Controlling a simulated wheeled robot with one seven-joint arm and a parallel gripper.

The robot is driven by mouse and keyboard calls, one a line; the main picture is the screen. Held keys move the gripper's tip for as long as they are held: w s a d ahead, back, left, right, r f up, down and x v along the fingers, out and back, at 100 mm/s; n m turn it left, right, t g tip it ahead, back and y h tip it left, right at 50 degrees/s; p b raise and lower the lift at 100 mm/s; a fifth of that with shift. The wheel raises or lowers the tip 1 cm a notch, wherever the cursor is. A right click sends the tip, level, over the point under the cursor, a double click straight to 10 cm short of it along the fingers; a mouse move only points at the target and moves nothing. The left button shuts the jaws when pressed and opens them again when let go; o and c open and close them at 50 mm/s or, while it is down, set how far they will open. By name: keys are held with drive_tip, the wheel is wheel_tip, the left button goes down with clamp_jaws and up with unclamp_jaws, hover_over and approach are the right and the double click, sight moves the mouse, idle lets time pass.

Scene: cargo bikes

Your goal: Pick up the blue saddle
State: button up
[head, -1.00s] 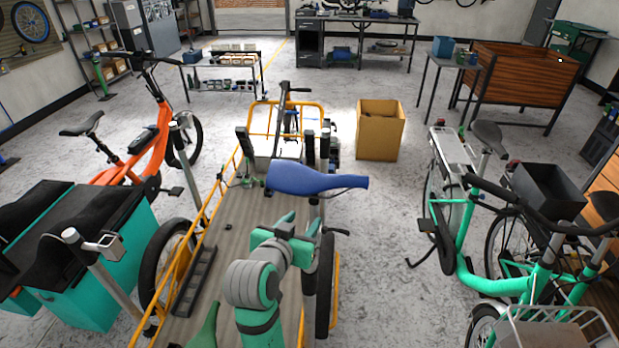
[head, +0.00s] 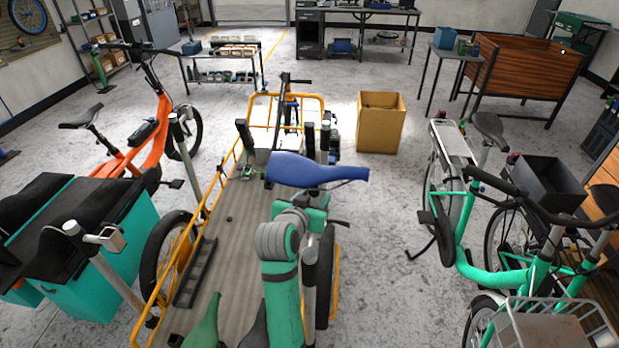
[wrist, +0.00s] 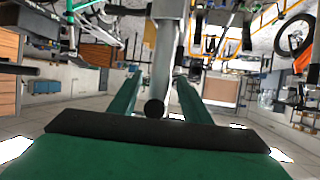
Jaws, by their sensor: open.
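The blue saddle (head: 303,172) is above the cargo bike's wooden deck in the head view, with its narrow nose pointing right. My gripper (head: 311,197) is just below and in front of it in that view; my wrist partly hides the fingers. In the wrist view, which is upside down, my gripper (wrist: 158,90) shows two green fingers spread apart. A silver post (wrist: 165,50) shows between them in the picture. I cannot tell how deep it sits between the fingers. I cannot make out the saddle in the wrist view, and no contact with it is visible.
The yellow-framed cargo bike deck (head: 240,230) lies around my arm. A green bike (head: 500,270) stands at right, an orange bike (head: 140,145) at left. Teal panniers (head: 105,260) are at front left. A cardboard box (head: 381,122) stands behind on open floor.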

clamp_jaws()
drive_tip(key=shift+r, duration=0.1)
wheel_tip(320, 180, up, 20)
idle(3.2)
idle(0.4)
